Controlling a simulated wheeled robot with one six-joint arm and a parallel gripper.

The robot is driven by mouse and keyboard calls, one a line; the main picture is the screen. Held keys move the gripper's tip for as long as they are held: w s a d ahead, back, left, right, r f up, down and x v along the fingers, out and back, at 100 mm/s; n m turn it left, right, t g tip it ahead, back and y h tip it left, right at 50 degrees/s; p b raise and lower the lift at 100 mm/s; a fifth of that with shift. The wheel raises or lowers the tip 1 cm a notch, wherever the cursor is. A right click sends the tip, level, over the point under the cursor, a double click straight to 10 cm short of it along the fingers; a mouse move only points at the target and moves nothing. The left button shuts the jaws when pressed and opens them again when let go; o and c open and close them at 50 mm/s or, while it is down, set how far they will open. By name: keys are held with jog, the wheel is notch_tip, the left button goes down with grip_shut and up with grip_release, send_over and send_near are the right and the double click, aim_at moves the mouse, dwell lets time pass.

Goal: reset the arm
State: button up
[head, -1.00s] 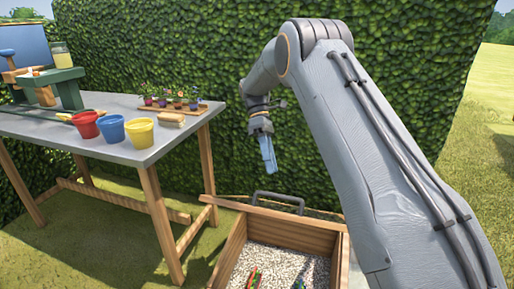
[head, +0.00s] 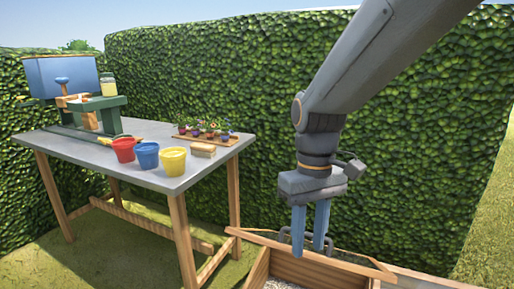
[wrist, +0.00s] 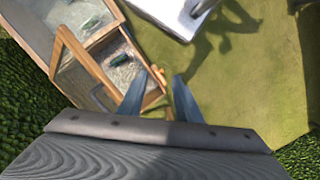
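My arm reaches down from the top right of the head view. My gripper (head: 311,243) points down, with its two blue fingers apart and nothing between them. It hangs in front of the hedge, over the back edge of a wooden box (head: 320,272) with pale gravel. In the wrist view my gripper (wrist: 160,92) also shows two separated, empty fingers, with the wooden frame of the box (wrist: 85,60) to their left and grass beyond.
A grey table (head: 110,160) stands to the left, carrying a red pot (head: 124,150), blue pot (head: 146,156), yellow pot (head: 173,162), small block (head: 202,150) and flower tray (head: 222,142). A tall hedge (head: 230,70) closes the back. Grass (wrist: 235,70) is open.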

jog(key=s+f+m+t, duration=0.1)
jog(key=s+f+m, duration=0.1)
jog(key=s, duration=0.7)
jog(key=d+r+m+p, duration=0.2)
jog(key=d+r+p, duration=0.5)
jog(key=p, duration=0.7)
jog(key=shift+w+d+m, duration=0.25)
jog(key=shift+d+m, duration=0.15)
jog(key=shift+d, duration=0.55)
jog(key=shift+f, duration=0.1)
